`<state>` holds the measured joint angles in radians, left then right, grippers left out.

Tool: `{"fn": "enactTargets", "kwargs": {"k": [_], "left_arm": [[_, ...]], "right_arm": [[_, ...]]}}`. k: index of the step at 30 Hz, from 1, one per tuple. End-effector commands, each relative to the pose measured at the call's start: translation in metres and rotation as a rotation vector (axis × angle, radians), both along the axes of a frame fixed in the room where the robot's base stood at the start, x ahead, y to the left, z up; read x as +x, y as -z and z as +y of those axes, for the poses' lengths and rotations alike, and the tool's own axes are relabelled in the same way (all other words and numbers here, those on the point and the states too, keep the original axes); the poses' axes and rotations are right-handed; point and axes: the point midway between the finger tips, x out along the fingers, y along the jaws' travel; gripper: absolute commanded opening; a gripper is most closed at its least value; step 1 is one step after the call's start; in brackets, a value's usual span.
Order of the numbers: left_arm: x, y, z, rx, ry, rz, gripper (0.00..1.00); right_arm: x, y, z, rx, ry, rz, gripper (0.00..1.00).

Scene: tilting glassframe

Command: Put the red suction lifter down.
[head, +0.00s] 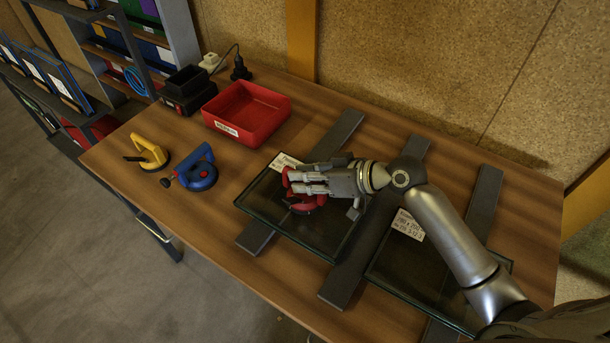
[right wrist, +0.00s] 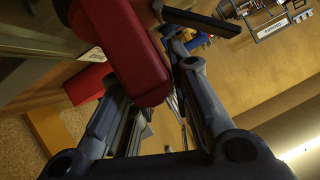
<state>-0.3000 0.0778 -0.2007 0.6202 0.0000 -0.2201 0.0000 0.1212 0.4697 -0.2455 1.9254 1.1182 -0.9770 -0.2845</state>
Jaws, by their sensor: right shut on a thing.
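The red suction lifter (head: 306,203) is at the left dark glass pane (head: 335,232) on the wooden table. My right gripper (head: 291,182) is shut on its handle from the right and hides part of it. I cannot tell whether its cup touches the glass or hangs just above it. In the right wrist view the lifter's red handle (right wrist: 127,50) shows large at the fingers (right wrist: 160,100). My left gripper is not in view.
A blue lifter (head: 196,172) and a yellow lifter (head: 149,151) stand on the left of the table. Behind them are a red bin (head: 246,132) and a black charger (head: 187,92). A second glass pane (head: 410,275) lies at right. Dark strips (head: 350,285) run under the panes. Bare wood lies around the blue lifter.

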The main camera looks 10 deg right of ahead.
Motion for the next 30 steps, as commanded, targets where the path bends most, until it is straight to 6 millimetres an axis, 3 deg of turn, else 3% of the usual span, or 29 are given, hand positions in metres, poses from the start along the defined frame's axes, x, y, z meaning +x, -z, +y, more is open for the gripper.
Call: {"fn": "enactTargets", "kwargs": {"k": [8,9,14,25,30], "left_arm": [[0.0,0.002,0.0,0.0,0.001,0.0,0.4],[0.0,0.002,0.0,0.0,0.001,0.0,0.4],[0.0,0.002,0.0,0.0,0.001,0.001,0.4],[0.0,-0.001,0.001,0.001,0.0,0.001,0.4],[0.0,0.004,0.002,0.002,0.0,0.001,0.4]], "right_arm": [[0.001,0.001,0.0,0.002,0.001,-0.003,0.0],[0.0,0.003,0.0,0.0,0.0,-0.001,0.2],[0.0,0.002,0.0,0.001,0.0,-0.001,0.41],[0.0,-0.002,0.0,0.0,0.0,-0.001,0.41],[-0.01,-0.009,-0.016,-0.003,0.001,-0.003,0.41]]}}
